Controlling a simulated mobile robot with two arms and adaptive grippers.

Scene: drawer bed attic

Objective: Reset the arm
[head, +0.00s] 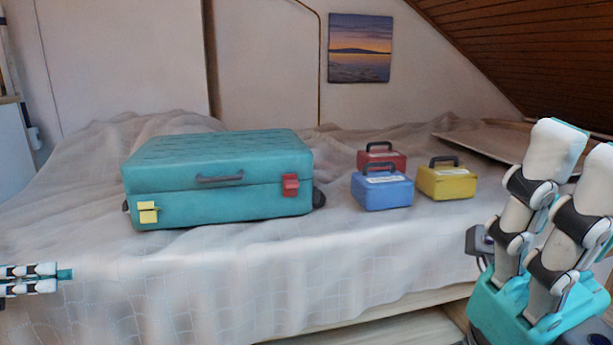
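My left gripper (62,278) shows at the left edge, in front of the bed. Two straight, parallel white fingers with dark joints point right, with a bit of teal at the tips. The rest of it is cut off by the frame, and I see nothing held there. My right gripper (580,160) is large and close at the right edge. Neither gripper touches the cases on the bed.
A teal suitcase (215,205) with a yellow and a red latch lies shut on the bed (250,270). Red (382,160), blue (381,193) and yellow (447,183) small cases stand right of it. A sloping wooden ceiling (530,45) is at the upper right.

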